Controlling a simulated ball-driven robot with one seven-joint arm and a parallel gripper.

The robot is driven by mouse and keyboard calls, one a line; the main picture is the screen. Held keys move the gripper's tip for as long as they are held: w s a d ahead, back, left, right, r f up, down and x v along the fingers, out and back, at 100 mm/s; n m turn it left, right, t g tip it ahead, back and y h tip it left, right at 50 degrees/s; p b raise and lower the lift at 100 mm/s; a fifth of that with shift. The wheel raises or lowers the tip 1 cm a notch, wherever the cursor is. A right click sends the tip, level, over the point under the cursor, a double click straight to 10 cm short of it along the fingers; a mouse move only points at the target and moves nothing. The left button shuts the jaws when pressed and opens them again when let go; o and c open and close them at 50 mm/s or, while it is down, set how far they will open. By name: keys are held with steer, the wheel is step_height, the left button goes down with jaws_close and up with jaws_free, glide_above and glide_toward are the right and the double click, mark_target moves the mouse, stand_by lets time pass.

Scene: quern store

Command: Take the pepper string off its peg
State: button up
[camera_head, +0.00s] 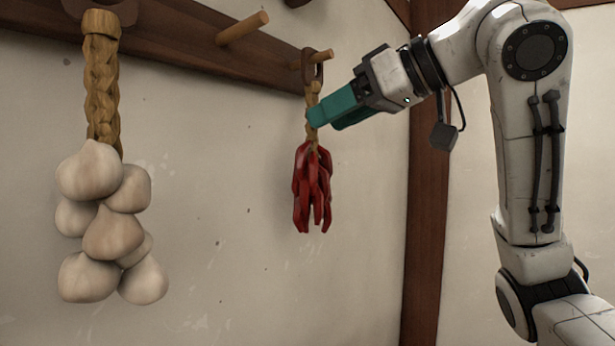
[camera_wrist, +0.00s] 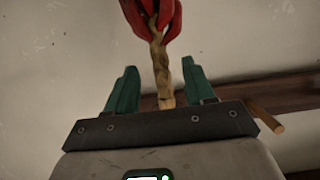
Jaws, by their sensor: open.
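The pepper string (camera_head: 313,187) is a bunch of red peppers below a braided tan cord, hanging by a dark loop (camera_head: 314,68) on a wooden peg (camera_head: 324,55) of the wall rail. My gripper (camera_head: 318,119) is at the cord, above the peppers, with its green fingers open. In the wrist view the cord (camera_wrist: 161,72) runs between the two fingers (camera_wrist: 158,88), with clear gaps on both sides. The red peppers (camera_wrist: 152,14) show at the top edge of that view. The loop and its peg are hidden there.
A garlic braid (camera_head: 103,215) hangs on the same rail (camera_head: 165,48) at the left. A bare peg (camera_head: 243,28) juts out between the two strings. A dark wooden post (camera_head: 428,200) stands right of the peppers. The wall below the peppers is clear.

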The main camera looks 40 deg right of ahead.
mark_target(307, 128)
steer(key=shift+p+x, duration=0.55)
steer(key=shift+x, duration=2.7)
steer(key=shift+r, duration=0.15)
steer(key=shift+c, duration=0.5)
jaws_close()
